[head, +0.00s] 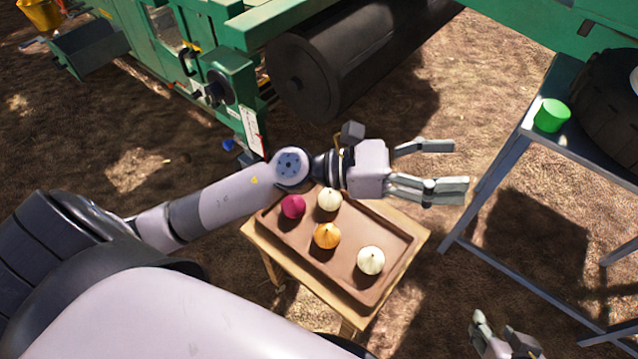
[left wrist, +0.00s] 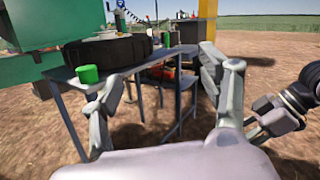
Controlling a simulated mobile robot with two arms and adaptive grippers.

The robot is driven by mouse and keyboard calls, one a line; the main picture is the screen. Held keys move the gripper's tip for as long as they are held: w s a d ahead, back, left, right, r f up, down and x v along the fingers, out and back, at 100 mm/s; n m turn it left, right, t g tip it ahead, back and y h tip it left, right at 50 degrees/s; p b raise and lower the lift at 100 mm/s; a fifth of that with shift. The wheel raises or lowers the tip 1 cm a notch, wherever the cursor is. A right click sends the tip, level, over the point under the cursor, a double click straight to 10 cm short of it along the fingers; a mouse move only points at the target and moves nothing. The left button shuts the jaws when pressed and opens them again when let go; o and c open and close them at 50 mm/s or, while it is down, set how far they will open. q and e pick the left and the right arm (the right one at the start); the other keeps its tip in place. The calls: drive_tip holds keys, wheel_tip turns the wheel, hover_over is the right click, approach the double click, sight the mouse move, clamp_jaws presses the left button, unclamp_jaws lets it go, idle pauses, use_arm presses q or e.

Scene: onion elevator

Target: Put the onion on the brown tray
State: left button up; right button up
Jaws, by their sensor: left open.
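The brown tray (head: 388,236) sits on a small wooden stand and holds several onions. A magenta onion (head: 293,206) lies at its far left corner, a white onion (head: 329,199) on its far side, an orange-yellow onion (head: 327,235) near the middle, and another white onion (head: 370,261) toward the near right. My left gripper (head: 455,168) is open and empty, beyond the tray's far right edge; it also shows in the left wrist view (left wrist: 165,75). My right gripper (head: 502,338) is at the bottom right, partly cut off, its fingers apart with nothing visible between them.
A blue-grey metal table (head: 510,150) stands at the right with a green cup (head: 552,115) and a black tire (head: 605,100). A green machine with a dark roller (head: 340,70) is at the back. Bare ground lies between tray and table.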

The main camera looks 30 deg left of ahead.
use_arm(q)
drive_tip(key=w+a+r+n+t+y, duration=0.1)
drive_tip(key=w+a+n+t+y, duration=0.25)
drive_tip(key=n, duration=0.55)
drive_tip(key=w+a+r+n+t+y, duration=0.1)
drive_tip(key=a+r+n+t+y, duration=0.2)
drive_tip(key=n+t, duration=0.5)
drive_tip(key=a+f+n+g+y, duration=0.2)
drive_tip(key=a+f+n+y, duration=0.75)
drive_tip(key=n, duration=0.65)
drive_tip(key=s+f+n+g, duration=1)
drive_tip(key=s+f, duration=0.4)
drive_tip(key=f, duration=0.3)
drive_tip(key=shift+d+f+n+y, duration=0.2)
drive_tip(key=shift+d+n+y, duration=0.15)
drive_tip(key=shift+n, duration=0.55)
